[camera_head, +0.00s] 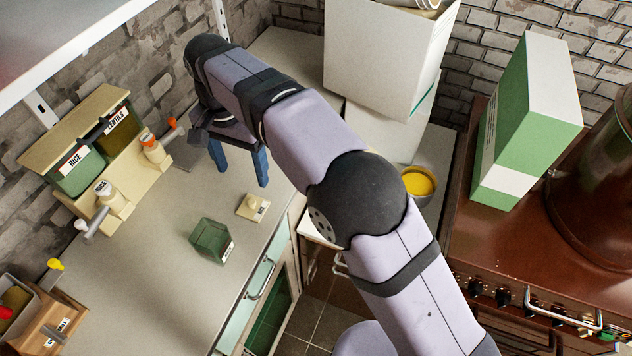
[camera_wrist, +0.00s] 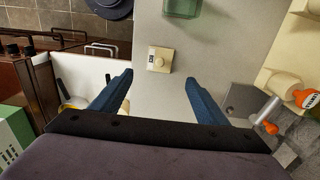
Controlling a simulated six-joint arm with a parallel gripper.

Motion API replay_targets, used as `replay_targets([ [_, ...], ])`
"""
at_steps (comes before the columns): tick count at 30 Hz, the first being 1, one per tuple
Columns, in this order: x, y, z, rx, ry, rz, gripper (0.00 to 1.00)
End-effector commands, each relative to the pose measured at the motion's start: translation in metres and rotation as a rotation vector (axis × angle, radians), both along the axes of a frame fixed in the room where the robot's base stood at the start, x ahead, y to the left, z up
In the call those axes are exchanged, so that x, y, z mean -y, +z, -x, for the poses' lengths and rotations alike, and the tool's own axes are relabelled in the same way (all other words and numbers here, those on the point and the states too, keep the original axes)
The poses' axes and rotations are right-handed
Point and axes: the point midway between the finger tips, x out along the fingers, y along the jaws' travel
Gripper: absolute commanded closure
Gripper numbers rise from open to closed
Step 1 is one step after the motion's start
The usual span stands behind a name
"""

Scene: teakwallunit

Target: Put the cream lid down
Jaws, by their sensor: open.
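The cream lid (camera_head: 253,207) is a small square with a round knob and a small dark-marked label. It lies on the grey counter near its front edge, and it also shows in the wrist view (camera_wrist: 159,60). My gripper (camera_head: 240,167) has blue fingers spread wide apart and empty. It is above the counter, behind the lid in the head view. In the wrist view the lid lies beyond the fingertips (camera_wrist: 158,80), apart from them. A green open container (camera_head: 212,240) stands on the counter near the lid, and its edge shows in the wrist view (camera_wrist: 183,7).
A cream rack (camera_head: 95,150) with green RICE and LENTILS bins stands at the left wall, with orange and white dispensers on its front. A wooden box (camera_head: 50,320) is at lower left. A yellow-filled bowl (camera_head: 419,182) and brown stove (camera_head: 540,250) are right.

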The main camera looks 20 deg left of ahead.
Motion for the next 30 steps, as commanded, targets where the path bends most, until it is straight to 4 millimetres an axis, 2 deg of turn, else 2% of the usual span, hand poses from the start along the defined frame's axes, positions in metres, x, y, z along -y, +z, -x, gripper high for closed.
replay_targets([
  [5, 0.017, 0.0, -0.015, 0.0, -0.006, 0.001, 0.32],
  [8, 0.043, 0.0, -0.035, 0.0, -0.009, 0.001, 0.32],
  [11, 0.084, -0.002, -0.06, 0.0, -0.013, 0.001, 0.32],
  [14, 0.138, -0.006, -0.082, 0.0, -0.015, 0.001, 0.32],
  [15, 0.161, -0.009, -0.088, 0.0, -0.016, 0.001, 0.32],
  [18, 0.221, -0.016, -0.096, 0.002, -0.015, -0.001, 0.32],
  [23, 0.313, -0.032, -0.084, 0.003, -0.016, -0.001, 0.32],
  [27, 0.382, -0.05, -0.054, 0.003, -0.015, 0.0, 0.32],
  [30, 0.418, -0.062, -0.026, 0.003, -0.012, 0.0, 0.32],
])
